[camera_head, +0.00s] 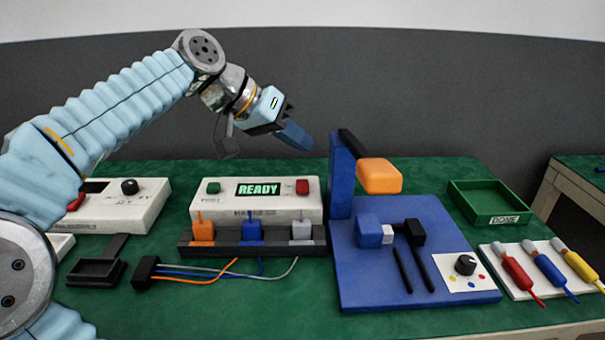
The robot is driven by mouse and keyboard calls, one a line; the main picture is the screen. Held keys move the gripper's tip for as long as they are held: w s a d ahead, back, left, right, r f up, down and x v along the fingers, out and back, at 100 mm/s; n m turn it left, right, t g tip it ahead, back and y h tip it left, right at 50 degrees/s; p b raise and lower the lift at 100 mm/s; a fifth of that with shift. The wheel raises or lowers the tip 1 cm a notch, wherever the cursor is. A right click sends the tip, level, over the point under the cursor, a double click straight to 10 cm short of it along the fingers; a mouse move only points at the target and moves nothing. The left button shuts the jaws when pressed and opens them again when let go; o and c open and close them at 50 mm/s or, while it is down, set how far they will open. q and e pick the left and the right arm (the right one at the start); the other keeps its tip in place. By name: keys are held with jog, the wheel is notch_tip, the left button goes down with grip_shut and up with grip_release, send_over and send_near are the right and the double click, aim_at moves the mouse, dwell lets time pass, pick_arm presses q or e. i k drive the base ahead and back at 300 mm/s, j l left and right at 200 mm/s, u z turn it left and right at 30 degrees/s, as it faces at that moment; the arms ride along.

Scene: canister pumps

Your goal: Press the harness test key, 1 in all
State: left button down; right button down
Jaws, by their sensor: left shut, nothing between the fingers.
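The white tester box (256,213) stands at the middle of the table, its display (258,189) reading READY in green. A green key (213,187) is on its left, with small lettering below too blurred to read for certain. A red key (302,186) is on its right. Which one is the harness test key I cannot tell from the lettering. In front, a dark rack (310,247) holds orange, blue and grey connectors, with wires in front. My left gripper (296,136) is shut and empty, above and behind the box, touching nothing. My right gripper is not in view.
Right of the box stands a blue fixture (365,290) with an upright post and an orange-handled lever (379,176). A green tray (492,204) marked DONE and several coloured tools are farther right. Another white box (130,208) and a black connector (145,272) are left.

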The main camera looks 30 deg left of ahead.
aim_at(214, 188)
jog(key=k, duration=1.5)
